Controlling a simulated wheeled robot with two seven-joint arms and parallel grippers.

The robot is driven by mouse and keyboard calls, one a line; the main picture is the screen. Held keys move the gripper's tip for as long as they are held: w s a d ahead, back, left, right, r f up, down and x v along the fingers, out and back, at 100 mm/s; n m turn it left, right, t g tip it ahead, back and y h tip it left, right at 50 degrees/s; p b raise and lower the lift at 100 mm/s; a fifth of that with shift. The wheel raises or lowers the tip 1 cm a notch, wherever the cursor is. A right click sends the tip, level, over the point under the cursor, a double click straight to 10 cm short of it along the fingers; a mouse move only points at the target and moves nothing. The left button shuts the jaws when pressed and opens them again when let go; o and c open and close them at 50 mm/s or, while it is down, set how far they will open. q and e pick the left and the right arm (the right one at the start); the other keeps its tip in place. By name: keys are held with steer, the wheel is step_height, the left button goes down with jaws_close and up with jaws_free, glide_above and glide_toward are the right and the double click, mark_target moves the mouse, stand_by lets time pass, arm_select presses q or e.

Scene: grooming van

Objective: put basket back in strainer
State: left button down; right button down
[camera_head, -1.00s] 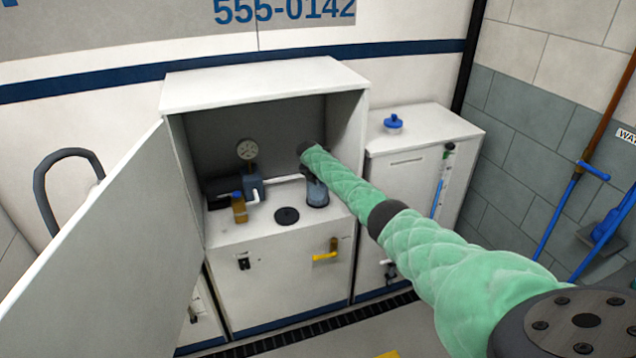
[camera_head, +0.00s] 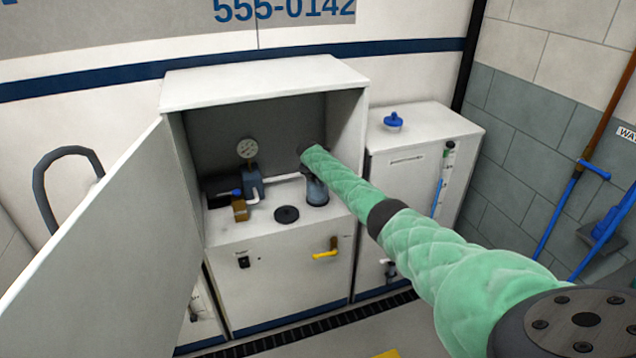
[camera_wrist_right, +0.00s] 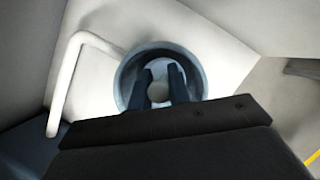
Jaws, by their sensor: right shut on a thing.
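The strainer (camera_head: 317,192) is a clear bluish cup standing on the ledge inside the open cabinet, at its right side. My right gripper (camera_head: 311,171) reaches down into it from above, mostly hidden by my green-sleeved arm. In the right wrist view, the two dark fingers (camera_wrist_right: 158,74) are inside the round strainer rim (camera_wrist_right: 130,70), closed around a pale round knob, which I take to be part of the basket (camera_wrist_right: 158,92). The rest of the basket is hidden, so I cannot tell how deep it sits. My left gripper is out of view.
The cabinet door (camera_head: 100,250) stands open at left. A gauge (camera_head: 247,149), a blue pump-like unit (camera_head: 252,183), an amber container (camera_head: 240,209) and a black disc (camera_head: 287,214) are beside the strainer. A blue cap (camera_head: 393,121) sits on the right cabinet (camera_head: 425,135). A white pipe (camera_wrist_right: 65,85) runs close by.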

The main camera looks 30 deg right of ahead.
steer(key=shift+f, duration=0.3)
steer(key=c, duration=1.2)
jaws_free()
steer(key=shift+c, duration=0.2)
steer(key=shift+r, duration=0.1)
steer(key=shift+b+v, duration=0.9)
steer(key=shift+v, duration=2.9)
steer(key=shift+a, duration=0.1)
